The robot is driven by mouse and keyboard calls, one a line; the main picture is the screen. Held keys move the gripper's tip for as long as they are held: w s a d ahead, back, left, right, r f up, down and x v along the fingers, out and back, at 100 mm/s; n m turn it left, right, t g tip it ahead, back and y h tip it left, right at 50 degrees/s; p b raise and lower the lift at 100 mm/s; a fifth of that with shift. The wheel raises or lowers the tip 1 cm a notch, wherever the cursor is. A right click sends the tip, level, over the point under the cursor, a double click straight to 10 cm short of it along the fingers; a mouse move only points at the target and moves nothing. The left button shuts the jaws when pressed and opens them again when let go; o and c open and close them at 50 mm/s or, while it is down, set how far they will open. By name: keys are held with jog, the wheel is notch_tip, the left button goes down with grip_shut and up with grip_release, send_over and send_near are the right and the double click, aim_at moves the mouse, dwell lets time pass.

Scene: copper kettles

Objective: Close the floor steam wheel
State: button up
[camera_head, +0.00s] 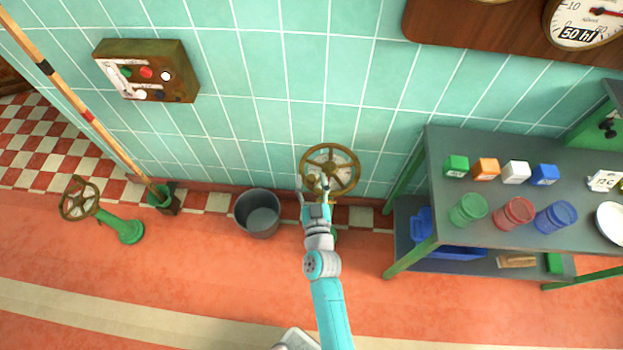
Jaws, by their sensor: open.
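A brass-brown spoked handwheel (347,150) stands in the middle, close to the tiled wall, with a pale disc behind its spokes. A little green shows below it beside my arm, and most of its stand is hidden. My gripper (313,184) is open at the lower left part of this wheel, its fingers overlapping the rim in the picture. I cannot tell whether they touch it. A second brown handwheel (79,199) sits tilted on a green floor pedestal (122,229) at the far left, well apart from my gripper.
A grey bucket (257,214) stands on the floor just left of my arm. A dark green table (440,190) with coloured boxes and jars is to the right. A control box (147,72) hangs on the wall, and a long pole (88,116) leans at left. The front floor is mostly clear.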

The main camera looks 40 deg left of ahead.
jog(key=shift+w+a, duration=0.35)
grip_shut()
jog(key=shift+a, duration=0.1)
